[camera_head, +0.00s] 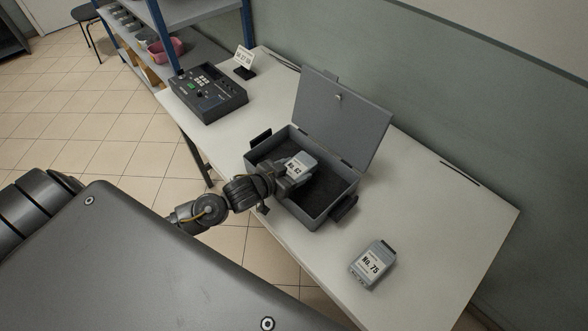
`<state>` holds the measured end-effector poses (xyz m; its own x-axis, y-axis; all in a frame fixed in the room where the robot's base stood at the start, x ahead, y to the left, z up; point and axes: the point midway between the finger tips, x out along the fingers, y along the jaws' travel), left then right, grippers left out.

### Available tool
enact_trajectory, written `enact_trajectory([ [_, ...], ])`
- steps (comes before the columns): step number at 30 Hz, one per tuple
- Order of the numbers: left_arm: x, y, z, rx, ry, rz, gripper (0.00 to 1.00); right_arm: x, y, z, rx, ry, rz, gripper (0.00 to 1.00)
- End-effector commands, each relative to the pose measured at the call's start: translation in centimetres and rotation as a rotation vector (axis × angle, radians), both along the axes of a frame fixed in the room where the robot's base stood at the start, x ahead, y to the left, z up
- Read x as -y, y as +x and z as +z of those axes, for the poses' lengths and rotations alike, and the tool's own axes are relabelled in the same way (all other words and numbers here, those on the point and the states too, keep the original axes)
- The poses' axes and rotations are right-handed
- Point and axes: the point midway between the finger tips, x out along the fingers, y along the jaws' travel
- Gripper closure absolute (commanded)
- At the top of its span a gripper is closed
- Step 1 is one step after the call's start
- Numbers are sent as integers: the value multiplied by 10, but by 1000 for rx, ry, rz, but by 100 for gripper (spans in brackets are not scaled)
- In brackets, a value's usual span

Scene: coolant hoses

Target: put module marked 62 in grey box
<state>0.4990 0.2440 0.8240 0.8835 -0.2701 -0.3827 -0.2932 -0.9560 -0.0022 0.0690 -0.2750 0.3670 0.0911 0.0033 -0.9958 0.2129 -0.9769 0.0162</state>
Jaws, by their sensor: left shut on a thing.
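The module marked 62 (301,163) is a small grey block with a white label reading "No. 62". My left gripper (290,178) is shut on it and holds it over the grey box, within its outline in the head view. I cannot tell whether the module touches the box floor. The grey box (318,216) stands on the white table with its lid (342,118) raised at the back. Its dark inside shows around the module and is partly hidden by my gripper. My right gripper is not in view.
A module marked 75 (373,264) lies on the white table (440,240) right of the box. A dark device with buttons (208,94) and a small sign (245,60) stand at the far left end. The wall runs behind the table.

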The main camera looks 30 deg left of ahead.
Motion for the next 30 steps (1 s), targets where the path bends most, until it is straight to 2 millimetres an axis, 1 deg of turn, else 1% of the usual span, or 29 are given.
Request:
enact_trajectory([
  [4,0,0,-1,3,-2,0,79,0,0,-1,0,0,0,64],
  [17,1,-1,-15,-6,3,-3,79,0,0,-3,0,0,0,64],
  [18,1,-2,-17,-11,5,-3,36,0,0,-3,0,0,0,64],
  [22,1,-3,-19,-15,7,-5,19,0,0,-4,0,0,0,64],
  [23,1,-3,-19,-16,7,-5,17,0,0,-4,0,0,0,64],
  [30,2,-5,-21,-19,8,-7,17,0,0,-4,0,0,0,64],
])
